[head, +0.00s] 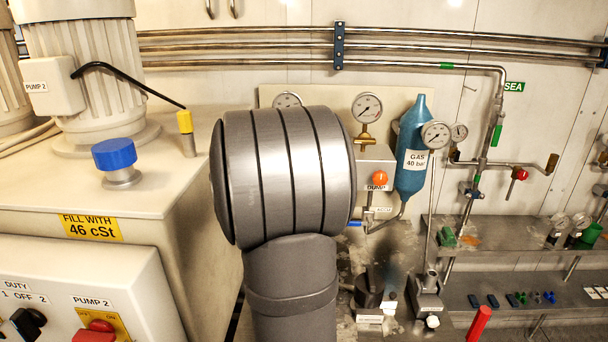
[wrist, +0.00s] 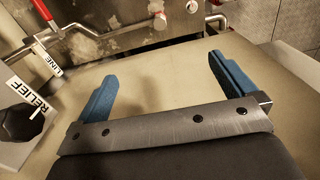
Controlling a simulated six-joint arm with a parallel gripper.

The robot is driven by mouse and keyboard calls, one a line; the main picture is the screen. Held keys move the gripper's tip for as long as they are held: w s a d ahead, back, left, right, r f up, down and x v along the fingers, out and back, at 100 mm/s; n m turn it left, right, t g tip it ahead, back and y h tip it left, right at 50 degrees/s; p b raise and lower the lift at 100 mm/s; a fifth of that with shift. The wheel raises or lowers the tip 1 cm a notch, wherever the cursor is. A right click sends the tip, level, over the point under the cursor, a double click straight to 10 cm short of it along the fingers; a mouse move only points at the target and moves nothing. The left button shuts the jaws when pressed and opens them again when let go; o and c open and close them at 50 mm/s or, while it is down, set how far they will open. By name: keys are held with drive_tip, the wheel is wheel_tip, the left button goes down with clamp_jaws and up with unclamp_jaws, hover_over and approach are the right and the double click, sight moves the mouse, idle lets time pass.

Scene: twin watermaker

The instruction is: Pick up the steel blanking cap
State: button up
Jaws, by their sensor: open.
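I cannot pick out the steel blanking cap for certain in either view. My gripper (wrist: 160,68) is open in the wrist view, its two blue fingers wide apart with nothing between them. It is over a plain beige panel (wrist: 165,85). In the head view my own grey arm link fills the middle and hides the gripper and what lies behind it. Several small fittings (head: 522,298), dark, green and blue, lie on the lower grey shelf at the right; they are too small to identify.
A black knob (wrist: 22,122) labelled RELIEF is left of the fingers, and pipework with a red handle (wrist: 45,12) is beyond them. In the head view a blue gas bottle (head: 411,150), gauges (head: 367,108) and a red upright handle (head: 479,324) stand right of my arm.

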drive_tip(key=c, duration=1)
drive_tip(key=shift+o, duration=0.2)
drive_tip(key=shift+y, duration=0.7)
wheel_tip(320, 180, down, 18)
drive_tip(key=shift+s+f, duration=0.1)
drive_tip(key=shift+f, duration=0.15)
drive_tip(key=shift+a+f, duration=0.1)
drive_tip(key=shift+f, duration=2.85)
